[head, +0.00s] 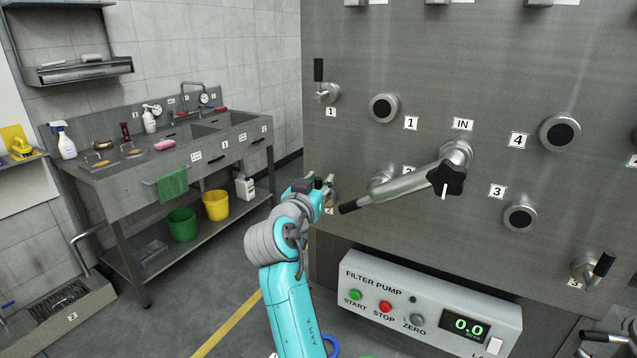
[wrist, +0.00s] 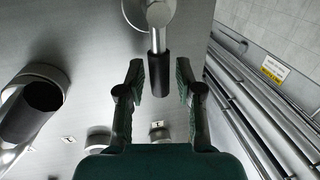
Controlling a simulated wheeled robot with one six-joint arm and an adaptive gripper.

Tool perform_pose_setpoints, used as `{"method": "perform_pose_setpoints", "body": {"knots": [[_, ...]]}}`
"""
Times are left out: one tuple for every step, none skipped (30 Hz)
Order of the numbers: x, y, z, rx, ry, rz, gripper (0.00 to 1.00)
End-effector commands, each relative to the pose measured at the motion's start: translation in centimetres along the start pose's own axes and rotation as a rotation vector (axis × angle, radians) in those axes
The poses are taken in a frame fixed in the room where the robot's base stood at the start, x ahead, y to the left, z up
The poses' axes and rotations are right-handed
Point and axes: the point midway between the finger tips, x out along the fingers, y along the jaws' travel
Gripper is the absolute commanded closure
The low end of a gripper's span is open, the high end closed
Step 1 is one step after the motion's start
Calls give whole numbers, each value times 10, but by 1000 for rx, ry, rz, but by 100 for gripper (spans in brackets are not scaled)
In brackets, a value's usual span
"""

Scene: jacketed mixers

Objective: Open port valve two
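The valve (wrist: 150,14) in front of my gripper has a metal stem and a black lever handle (wrist: 158,72), which points down the wrist picture. My gripper (wrist: 160,80) is open, with one finger on each side of the handle and visible gaps to it. In the head view my gripper (head: 324,185) is at the panel's lower left edge, hiding most of this valve (head: 331,198). A port (head: 380,179) labelled 2, partly hidden, is just to the right.
The filter pump box (head: 430,305) is below. A sink bench (head: 165,155) stands left, with open floor between.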

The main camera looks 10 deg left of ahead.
Motion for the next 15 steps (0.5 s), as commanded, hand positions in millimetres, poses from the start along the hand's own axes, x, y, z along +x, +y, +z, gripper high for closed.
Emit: {"method": "perform_pose_setpoints", "body": {"knots": [[0, 0, 0, 0, 0, 0, 84], [0, 0, 0, 0, 0, 0, 92], [0, 0, 0, 0, 0, 0, 100], [0, 0, 0, 0, 0, 0, 100], [0, 0, 0, 0, 0, 0, 100], [0, 0, 0, 0, 0, 0, 100], [0, 0, 0, 0, 0, 0, 100], [0, 0, 0, 0, 0, 0, 100], [0, 0, 0, 0, 0, 0, 100], [0, 0, 0, 0, 0, 0, 100], [0, 0, 0, -1, 0, 0, 100], [0, 0, 0, -3, -1, 0, 100], [0, 0, 0, -6, -1, 0, 100], [0, -1, 0, -9, -2, 0, 100], [0, -1, 0, -16, -4, 0, 100]]}}
